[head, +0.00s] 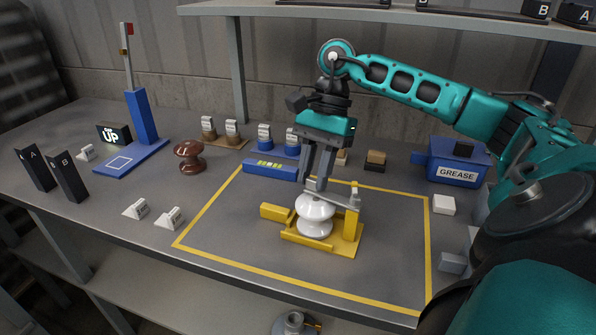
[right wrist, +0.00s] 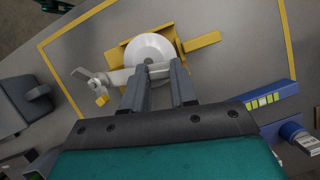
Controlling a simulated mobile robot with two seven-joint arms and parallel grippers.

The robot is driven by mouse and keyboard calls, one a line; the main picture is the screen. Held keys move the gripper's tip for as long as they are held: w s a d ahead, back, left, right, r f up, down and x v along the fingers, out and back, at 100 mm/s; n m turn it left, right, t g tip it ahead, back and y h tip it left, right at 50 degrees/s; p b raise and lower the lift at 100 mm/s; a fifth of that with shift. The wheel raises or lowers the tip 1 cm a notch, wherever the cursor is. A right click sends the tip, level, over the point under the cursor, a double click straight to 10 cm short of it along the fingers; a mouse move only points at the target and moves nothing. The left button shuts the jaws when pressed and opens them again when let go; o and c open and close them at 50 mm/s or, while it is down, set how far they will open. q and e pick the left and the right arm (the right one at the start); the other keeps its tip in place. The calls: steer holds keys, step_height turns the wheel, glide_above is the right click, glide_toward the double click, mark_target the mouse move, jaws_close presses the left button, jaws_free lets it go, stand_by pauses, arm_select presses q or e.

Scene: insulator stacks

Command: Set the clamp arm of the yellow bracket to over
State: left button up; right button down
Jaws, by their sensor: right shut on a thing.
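The yellow bracket (head: 350,240) stands inside the yellow taped outline on the table, with an upright post at its right. A white insulator (head: 314,222) sits upright in the bracket; its round top (right wrist: 152,48) shows in the right wrist view. The grey clamp arm (head: 338,199) reaches from the post across the insulator's top; it also shows in the right wrist view (right wrist: 118,77). My right gripper (head: 317,184) points down above the insulator, its fingers shut on the clamp arm near its free end. Whether the arm touches the insulator is unclear. My left gripper is out of view.
A blue block (head: 270,170) lies just behind the outline. A brown insulator (head: 189,157) and a blue stand (head: 143,120) are at the left. A blue grease box (head: 455,168) is at the right. The mat's front and left are clear.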

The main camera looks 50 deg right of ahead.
steer(key=shift+s+a+n+g, duration=0.1)
steer(key=shift+a+n+g, duration=0.2)
steer(key=shift+a+n, duration=0.3)
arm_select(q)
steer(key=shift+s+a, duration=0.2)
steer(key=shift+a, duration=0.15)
arm_select(e)
steer(key=shift+n, duration=0.3)
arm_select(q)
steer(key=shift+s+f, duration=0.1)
arm_select(e)
steer(key=shift+s+a, duration=0.1)
steer(key=c, duration=0.9)
jaws_free()
arm_select(q)
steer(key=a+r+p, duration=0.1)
steer(key=p, duration=0.1)
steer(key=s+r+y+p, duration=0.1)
steer(key=p, duration=0.2)
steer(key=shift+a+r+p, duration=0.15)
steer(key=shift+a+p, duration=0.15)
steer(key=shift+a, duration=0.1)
arm_select(e)
steer(key=v, duration=1.3)
steer(key=shift+a, duration=0.15)
